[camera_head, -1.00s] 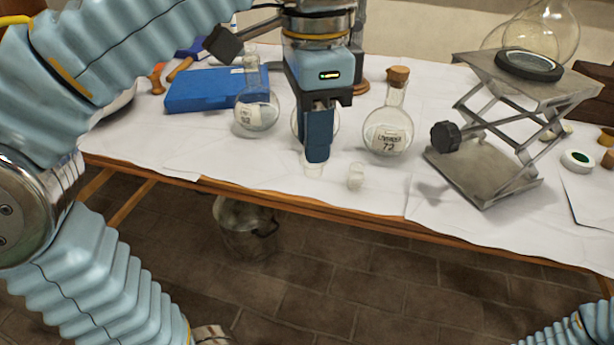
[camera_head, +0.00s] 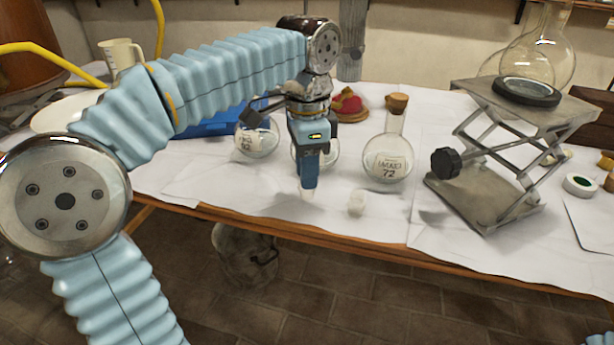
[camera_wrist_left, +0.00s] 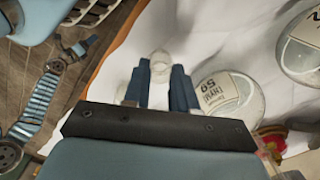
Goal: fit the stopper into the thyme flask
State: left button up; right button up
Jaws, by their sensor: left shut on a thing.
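My left gripper (camera_head: 308,184) points down over the table, shut on a small clear stopper (camera_head: 307,195) that shows below its fingertips. The fingers also show in the left wrist view (camera_wrist_left: 160,85). Behind the gripper, a round clear flask (camera_head: 328,154) is mostly hidden in the head view. In the left wrist view its label, which seems to read thyme 59 (camera_wrist_left: 217,92), lies right of the fingers. The held stopper is in front of this flask, apart from it. What looks like my right gripper (camera_wrist_left: 76,50) is small and low over the floor; its jaws are unclear.
A metal lab jack (camera_head: 485,195) is at right. The table's front edge (camera_head: 330,238) is close.

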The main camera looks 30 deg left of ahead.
pick_arm(q)
jog(key=shift+f, duration=0.8)
jog(key=shift+s+f, duration=0.1)
jog(key=shift+f, duration=0.1)
jog(key=o, duration=0.9)
jog(key=shift+o, duration=0.2)
notch_tip(320, 180, up, 12)
jog(key=p, duration=0.2)
jog(key=shift+r+p, duration=0.25)
jog(key=shift+p, duration=0.15)
